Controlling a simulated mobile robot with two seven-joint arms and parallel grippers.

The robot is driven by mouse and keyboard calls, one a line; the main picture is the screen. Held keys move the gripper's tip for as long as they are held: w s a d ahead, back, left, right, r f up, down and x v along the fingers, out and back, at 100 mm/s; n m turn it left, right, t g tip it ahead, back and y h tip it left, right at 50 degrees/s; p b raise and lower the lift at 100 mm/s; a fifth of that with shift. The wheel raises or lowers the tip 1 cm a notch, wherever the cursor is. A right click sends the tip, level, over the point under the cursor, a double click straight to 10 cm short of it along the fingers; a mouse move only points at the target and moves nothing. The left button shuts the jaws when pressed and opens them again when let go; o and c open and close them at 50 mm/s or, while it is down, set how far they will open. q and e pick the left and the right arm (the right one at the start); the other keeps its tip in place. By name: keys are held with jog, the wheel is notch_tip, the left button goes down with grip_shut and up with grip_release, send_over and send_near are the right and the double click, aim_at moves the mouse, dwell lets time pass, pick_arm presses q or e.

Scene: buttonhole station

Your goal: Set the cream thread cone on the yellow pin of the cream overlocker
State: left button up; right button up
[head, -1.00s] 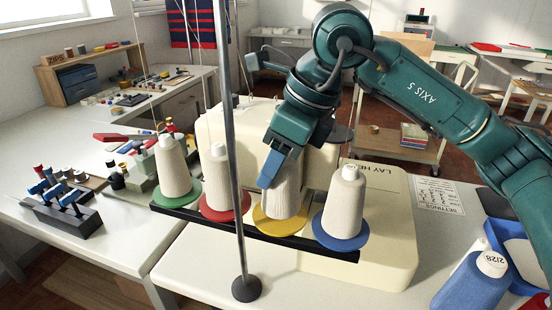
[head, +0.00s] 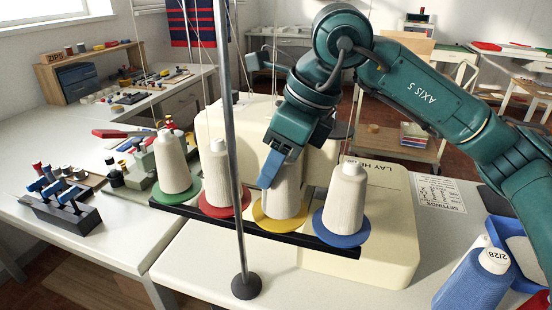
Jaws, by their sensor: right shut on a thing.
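The cream overlocker (head: 385,210) stands on the white table, with a black rail of coloured discs along its near side. My right gripper (head: 272,172) is shut on a cream thread cone (head: 287,197), with a blue finger against its near left side. The cone is upright over the yellow disc (head: 280,222); its base looks at or very close to the disc. The cone's top and the yellow pin are hidden by the gripper and cone. My left gripper is not in view.
Similar cones stand on the green (head: 176,193), red (head: 222,207) and blue (head: 341,236) discs, close beside the held one. A grey upright pole (head: 238,190) stands in front. A blue cone (head: 472,283) is at lower right. Thin threads hang above.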

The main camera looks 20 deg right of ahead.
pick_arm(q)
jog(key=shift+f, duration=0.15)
pick_arm(e)
jog(key=shift+f, duration=0.1)
jog(key=o, duration=1.1)
jog(key=shift+o, duration=0.2)
jog(key=v, duration=0.3)
jog(key=shift+r, duration=0.25)
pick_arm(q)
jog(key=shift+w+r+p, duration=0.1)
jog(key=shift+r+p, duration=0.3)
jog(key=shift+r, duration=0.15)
pick_arm(e)
jog(key=v, duration=0.9)
jog(key=shift+d+r, duration=0.15)
jog(key=shift+r, duration=0.2)
